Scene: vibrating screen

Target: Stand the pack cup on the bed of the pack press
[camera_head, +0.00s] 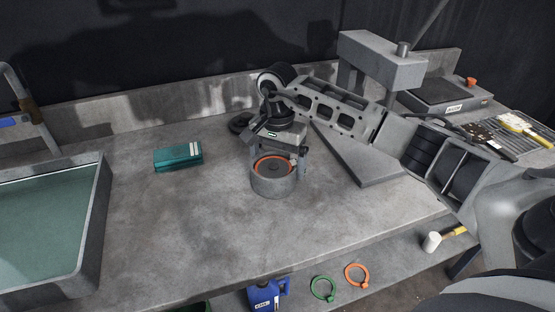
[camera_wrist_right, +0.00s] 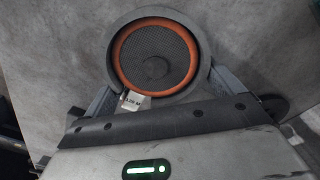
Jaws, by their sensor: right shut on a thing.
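The pack cup (camera_head: 272,186) seems to be the round grey cup with an orange ring and a dark mesh-like inside, near the middle of the table. My right gripper (camera_head: 276,162) is shut around it, one finger on each side. In the right wrist view, the cup (camera_wrist_right: 199,32) is upright between the fingers of the gripper (camera_wrist_right: 158,84), with a small white tag at its rim. I cannot tell whether its base touches the table. The pack press appears to be the grey machine (camera_head: 380,62) at the back right; its flat bed (camera_head: 365,165) is partly behind my right arm. My left gripper is not in view.
A teal box (camera_head: 178,156) lies left of the cup, and a water-filled sink (camera_head: 97,225) is at far left. A labelled grey device (camera_head: 445,93) and brushes (camera_head: 520,125) are at far right. The table (camera_head: 190,235) is clear in front.

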